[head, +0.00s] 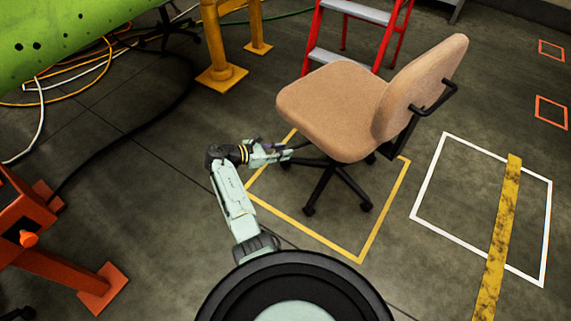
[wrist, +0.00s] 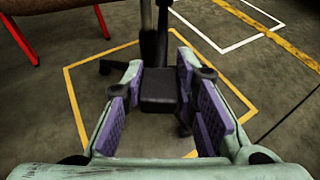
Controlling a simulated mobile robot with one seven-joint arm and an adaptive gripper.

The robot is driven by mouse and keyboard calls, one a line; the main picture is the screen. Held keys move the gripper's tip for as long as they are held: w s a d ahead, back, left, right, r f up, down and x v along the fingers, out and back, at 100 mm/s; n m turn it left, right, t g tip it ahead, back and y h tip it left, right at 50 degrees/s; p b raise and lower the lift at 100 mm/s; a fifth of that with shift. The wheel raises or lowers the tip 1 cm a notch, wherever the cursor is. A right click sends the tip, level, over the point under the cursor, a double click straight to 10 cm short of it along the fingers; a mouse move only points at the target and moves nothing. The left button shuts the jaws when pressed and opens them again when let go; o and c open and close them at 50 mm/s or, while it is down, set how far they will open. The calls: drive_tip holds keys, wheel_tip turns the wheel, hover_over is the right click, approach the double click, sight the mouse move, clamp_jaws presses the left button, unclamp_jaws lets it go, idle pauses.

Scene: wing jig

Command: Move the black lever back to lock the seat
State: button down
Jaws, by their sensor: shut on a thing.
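The office chair has a tan seat (head: 325,108) and a tan backrest (head: 425,85). It stands on a black star base (head: 338,185), partly inside a yellow floor outline. The black lever (wrist: 158,88) is a dark flat paddle under the seat, between my fingers in the wrist view. My gripper (head: 284,154) is at the left of the chair, below the seat edge. In the wrist view its purple-padded fingers (wrist: 158,78) are shut on the lever, one on each side. The lever's inner end is hard to make out under the seat.
A red step ladder (head: 355,15) stands close behind the chair. A yellow post foot (head: 222,77) is at the back left. An orange stand (head: 50,265) is at the lower left. Cables lie on the left floor. The floor right of the chair is clear, with a white outline (head: 430,180).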

drive_tip(key=shift+w+a+m+g+h+b, duration=0.15)
drive_tip(key=shift+w+a+m+g+b, duration=0.25)
drive_tip(key=shift+w+b, duration=0.5)
drive_tip(key=shift+w+a+m+g+h+b, duration=0.15)
drive_tip(key=shift+w+a+m+g+b, duration=0.3)
drive_tip(key=shift+b, duration=0.7)
drive_tip(key=shift+w+d, duration=0.1)
drive_tip(key=shift+d, duration=0.05)
drive_tip(key=c, duration=1.2)
unclamp_jaws()
drive_tip(key=shift+c, duration=0.2)
drive_tip(key=v, duration=1.2)
drive_tip(key=shift+f, duration=0.15)
